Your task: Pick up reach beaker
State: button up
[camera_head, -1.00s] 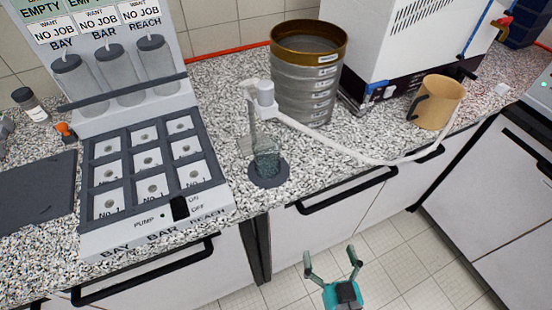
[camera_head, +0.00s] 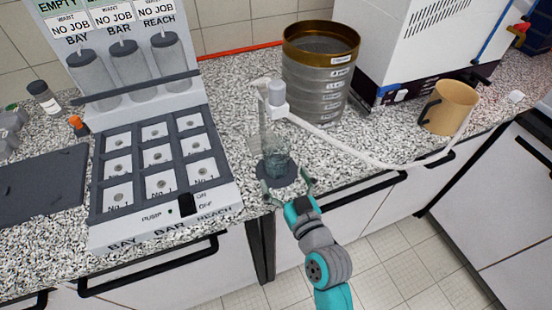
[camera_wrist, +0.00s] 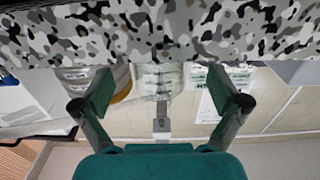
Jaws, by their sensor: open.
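A clear glass beaker (camera_head: 277,160) stands upright on a dark round pad (camera_head: 263,174) near the counter's front edge, below a pale spout. My gripper (camera_head: 287,184) is open and just in front of the beaker, its fingers at either side of the pad's front. In the wrist view, which looks upside down, the open fingers (camera_wrist: 160,92) stand apart with the clear beaker (camera_wrist: 157,78) seen between them. Whether a finger touches the glass cannot be told.
A dispenser panel (camera_head: 205,205) labelled BAY, BAR and REACH stands close on the left. A tan mug (camera_head: 452,105) stands right.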

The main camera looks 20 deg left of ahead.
aim_at(281, 169)
jog(key=shift+x, duration=3)
jog(key=shift+w+d+r, duration=0.1)
jog(key=shift+d, duration=0.05)
jog(key=c, duration=1.5)
jog(key=shift+o, duration=0.2)
jog(key=shift+r, duration=0.15)
